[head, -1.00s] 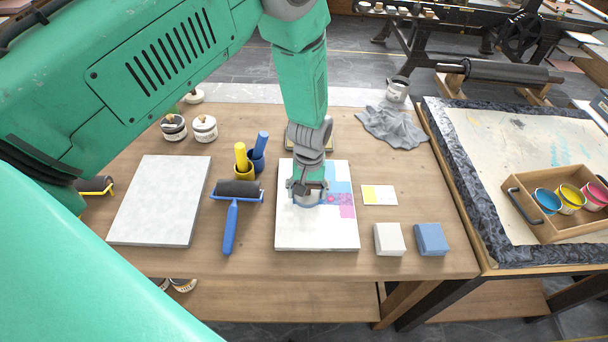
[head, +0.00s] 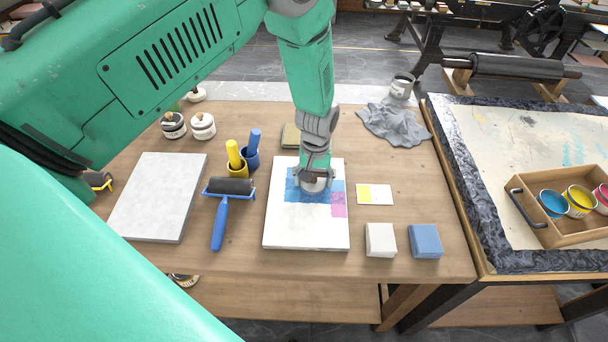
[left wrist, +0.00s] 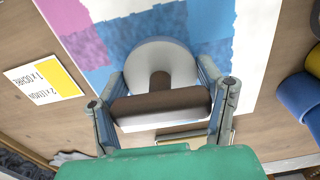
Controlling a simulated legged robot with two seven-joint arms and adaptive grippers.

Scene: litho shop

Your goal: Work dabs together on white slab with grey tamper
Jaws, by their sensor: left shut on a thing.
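The white slab (head: 290,232) lies flat on the wooden table in the head view. It bears patches of blue (head: 295,190) and pink-magenta (head: 339,205) colour; the left wrist view shows blue, purple-blue and pink patches (left wrist: 107,47). My left gripper (head: 314,176) is above the slab's upper middle, shut on the grey tamper (head: 313,186). In the left wrist view the tamper's round grey head (left wrist: 160,58) is over the blue area, and its dark handle (left wrist: 160,105) lies between my fingers. Whether the tamper's face touches the slab is hidden. My right gripper is not in view.
A card with a yellow patch (head: 374,194), a white block (head: 380,240) and a blue block (head: 425,241) lie right of the slab. A grey cloth (head: 394,124) lies behind.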

